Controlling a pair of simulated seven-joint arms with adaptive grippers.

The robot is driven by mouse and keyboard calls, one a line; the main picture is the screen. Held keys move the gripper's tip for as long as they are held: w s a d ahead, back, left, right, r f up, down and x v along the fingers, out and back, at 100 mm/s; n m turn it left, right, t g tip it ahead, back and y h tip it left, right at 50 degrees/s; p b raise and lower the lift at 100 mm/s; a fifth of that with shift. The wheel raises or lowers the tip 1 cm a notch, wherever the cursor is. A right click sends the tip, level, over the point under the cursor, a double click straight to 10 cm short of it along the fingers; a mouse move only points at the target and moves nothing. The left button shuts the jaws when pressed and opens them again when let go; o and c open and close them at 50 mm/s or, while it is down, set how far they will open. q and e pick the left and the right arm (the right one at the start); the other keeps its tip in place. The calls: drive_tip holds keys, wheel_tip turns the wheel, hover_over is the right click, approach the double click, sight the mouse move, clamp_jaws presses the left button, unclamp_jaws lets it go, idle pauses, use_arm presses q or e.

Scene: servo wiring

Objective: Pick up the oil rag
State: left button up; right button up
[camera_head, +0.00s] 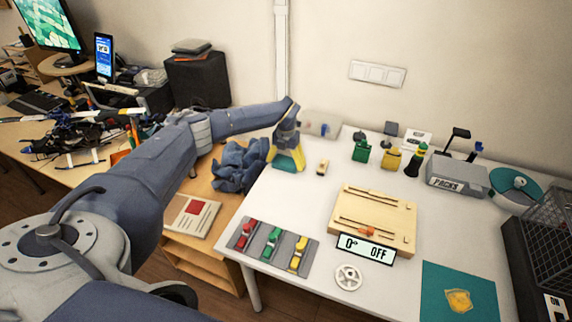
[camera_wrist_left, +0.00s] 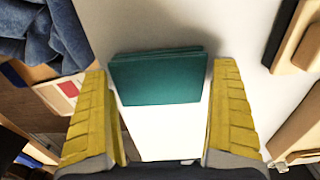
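My left gripper (camera_head: 288,161) is low over the back left of the white table. Its yellow fingers are spread apart. In the left wrist view, a dark teal, folded-looking flat piece (camera_wrist_left: 158,78) lies between and just beyond the fingertips, with a gap on each side. It looks like a folded rag, but I cannot be sure it is the oil rag. In the head view the gripper mostly hides it. A crumpled blue cloth (camera_head: 240,166) lies left of the gripper, and a crumpled yellow piece lies on a teal mat (camera_head: 486,291). My right gripper is not in view.
A small tan block (camera_head: 322,167) is just right of the gripper. Green and yellow parts (camera_head: 391,159) stand further right. A wire basket (camera_head: 548,235) is at the far right.

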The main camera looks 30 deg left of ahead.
sight(286, 161)
use_arm(q)
drive_tip(key=c, duration=0.7)
drive_tip(key=shift+o, duration=0.2)
drive_tip(key=shift+r, duration=0.1)
wheel_tip(286, 161, up, 20)
idle(0.3)
